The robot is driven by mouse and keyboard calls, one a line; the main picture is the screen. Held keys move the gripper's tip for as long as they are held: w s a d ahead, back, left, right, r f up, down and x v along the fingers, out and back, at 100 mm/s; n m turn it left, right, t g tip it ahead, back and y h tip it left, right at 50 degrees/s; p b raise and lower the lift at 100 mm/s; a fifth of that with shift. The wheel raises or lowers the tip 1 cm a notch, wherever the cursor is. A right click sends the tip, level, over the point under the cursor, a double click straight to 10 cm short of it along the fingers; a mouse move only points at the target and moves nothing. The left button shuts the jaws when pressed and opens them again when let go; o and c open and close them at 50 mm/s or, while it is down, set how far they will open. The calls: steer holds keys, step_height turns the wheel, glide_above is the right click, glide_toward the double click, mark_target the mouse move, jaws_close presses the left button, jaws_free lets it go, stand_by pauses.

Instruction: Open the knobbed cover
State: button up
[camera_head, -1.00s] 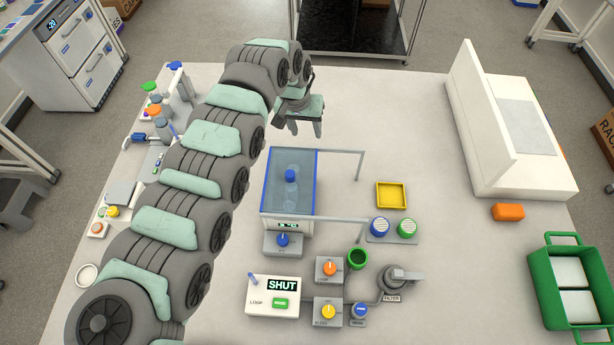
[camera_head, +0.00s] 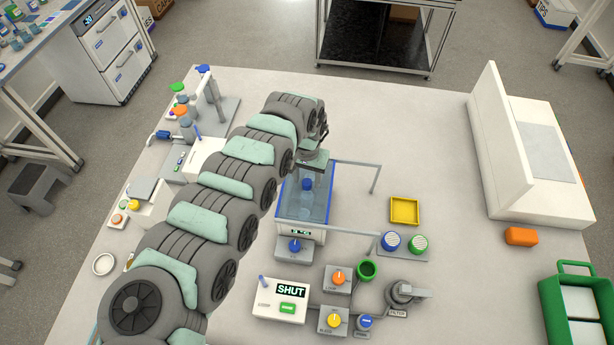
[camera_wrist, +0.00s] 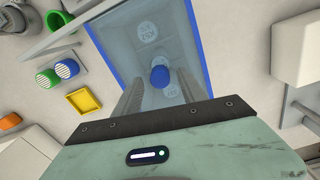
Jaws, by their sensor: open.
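The knobbed cover (camera_head: 318,205) is a translucent blue lid with a blue rim, lying closed on a box with a small display. Its blue knob (camera_head: 307,184) stands upright on top. In the wrist view the cover (camera_wrist: 115,50) fills the middle, and the knob (camera_wrist: 160,77) shows between the two grey fingers. My gripper (camera_head: 312,168) is open and empty over the far part of the cover, near the knob. In the wrist view my gripper (camera_wrist: 157,92) points down at the cover. I cannot tell its exact height above the knob.
Thin metal rails (camera_head: 375,179) stick out right of the box. A blue dial (camera_head: 295,246) sits in front, near a panel reading SHUT (camera_head: 291,289). A yellow tray (camera_head: 404,210) and striped blue and green caps (camera_head: 391,241) lie to the right. Table beyond the tray is clear.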

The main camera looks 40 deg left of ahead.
steer(key=shift+f, duration=0.15)
steer(key=shift+c, duration=0.2)
jaws_close()
stand_by(0.3)
stand_by(0.9)
